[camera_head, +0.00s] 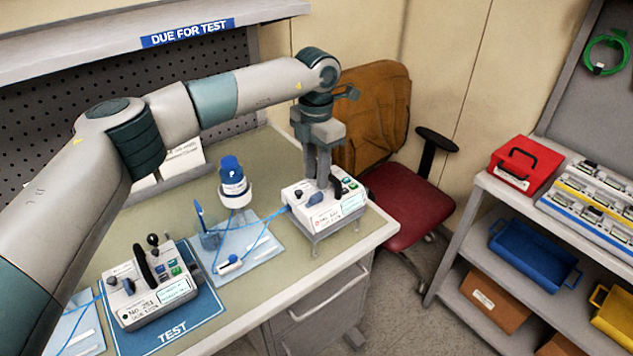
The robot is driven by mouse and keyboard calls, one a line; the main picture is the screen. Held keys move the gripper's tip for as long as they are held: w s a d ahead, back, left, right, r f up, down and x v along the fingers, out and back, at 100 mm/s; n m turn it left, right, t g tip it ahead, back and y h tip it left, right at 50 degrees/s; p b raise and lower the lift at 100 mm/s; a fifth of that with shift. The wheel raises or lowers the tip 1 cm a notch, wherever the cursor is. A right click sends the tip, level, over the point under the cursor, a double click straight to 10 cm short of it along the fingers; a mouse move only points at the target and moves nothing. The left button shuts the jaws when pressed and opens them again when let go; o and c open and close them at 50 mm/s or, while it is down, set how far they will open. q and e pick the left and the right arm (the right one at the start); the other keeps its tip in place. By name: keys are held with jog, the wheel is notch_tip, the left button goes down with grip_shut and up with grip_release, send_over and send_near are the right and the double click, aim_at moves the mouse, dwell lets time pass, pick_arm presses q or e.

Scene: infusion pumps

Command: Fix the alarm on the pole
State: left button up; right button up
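A white infusion pump (325,215) sits on a small metal stand at the right end of the bench. It has a screen, coloured buttons and a red-lettered label on its front. My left gripper (322,183) points down with its fingers at the top of this pump, close together. Whether they grip a part of it is hidden. A second white pump, labelled No. 251 (148,306), lies on the blue TEST mat (207,310), with a black handle and knobs on top. No pole is seen. My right gripper is not in view.
A red chair (405,200) with a brown jacket stands behind the bench's right end. A shelf with a red case (525,165) and bins is at right.

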aim_at(317, 194)
pick_arm(q)
jog(key=shift+f+p, duration=0.9)
jog(key=shift+f, duration=1.85)
grip_shut()
